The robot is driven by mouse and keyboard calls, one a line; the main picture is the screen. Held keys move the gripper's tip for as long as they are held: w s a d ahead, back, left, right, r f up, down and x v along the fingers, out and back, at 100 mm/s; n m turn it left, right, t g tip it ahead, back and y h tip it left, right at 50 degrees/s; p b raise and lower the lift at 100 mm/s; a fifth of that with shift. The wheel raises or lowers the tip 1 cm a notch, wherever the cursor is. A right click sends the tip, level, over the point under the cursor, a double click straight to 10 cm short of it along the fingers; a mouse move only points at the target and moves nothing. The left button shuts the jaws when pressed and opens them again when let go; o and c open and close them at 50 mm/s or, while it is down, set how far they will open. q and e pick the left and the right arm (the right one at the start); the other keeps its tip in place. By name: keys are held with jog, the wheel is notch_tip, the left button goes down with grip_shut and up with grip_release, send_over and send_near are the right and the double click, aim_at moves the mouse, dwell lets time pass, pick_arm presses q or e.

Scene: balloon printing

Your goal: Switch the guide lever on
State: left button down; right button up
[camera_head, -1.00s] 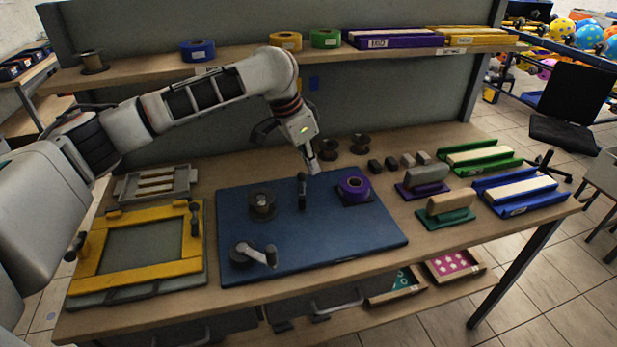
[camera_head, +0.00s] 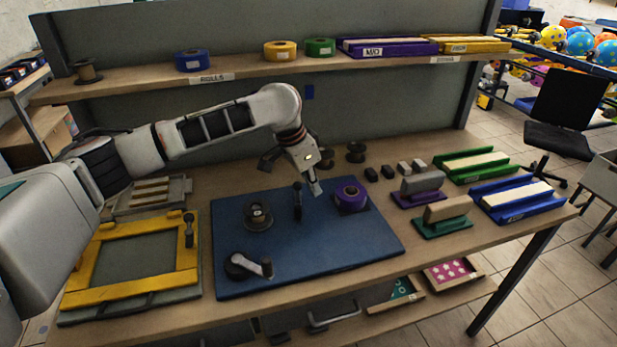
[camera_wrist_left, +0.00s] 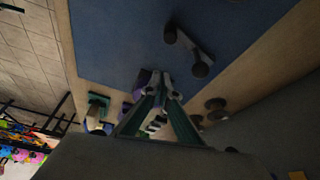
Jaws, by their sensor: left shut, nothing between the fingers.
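A short black upright lever (camera_head: 298,202), which I take as the guide lever, stands on the blue board (camera_head: 330,250) between a dark spool (camera_head: 258,216) and a purple roll (camera_head: 350,197). My left gripper (camera_head: 317,190) is shut and empty, pointing down just right of the lever and left of the purple roll, with a small gap to the lever in the picture. In the left wrist view, the closed fingertips (camera_wrist_left: 160,78) are near a grey bar with black knobs (camera_wrist_left: 188,52), seemingly the lever. The purple roll is partly hidden behind the fingers there. My right gripper is not in view.
A crank handle (camera_head: 248,266) sits at the board's front left. A yellow frame (camera_head: 85,296) lies left of the board. Purple (camera_head: 420,190) and green (camera_head: 443,216) blocks stand to the right. A shelf with rolls (camera_head: 195,60) runs behind.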

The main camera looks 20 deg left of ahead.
aim_at(298, 195)
pick_arm(q)
jog(key=x, duration=0.3)
jog(key=shift+f, duration=0.15)
jog(key=shift+s+a, duration=1.25)
jog(key=shift+s, duration=0.1)
jog(key=shift+a, duration=0.1)
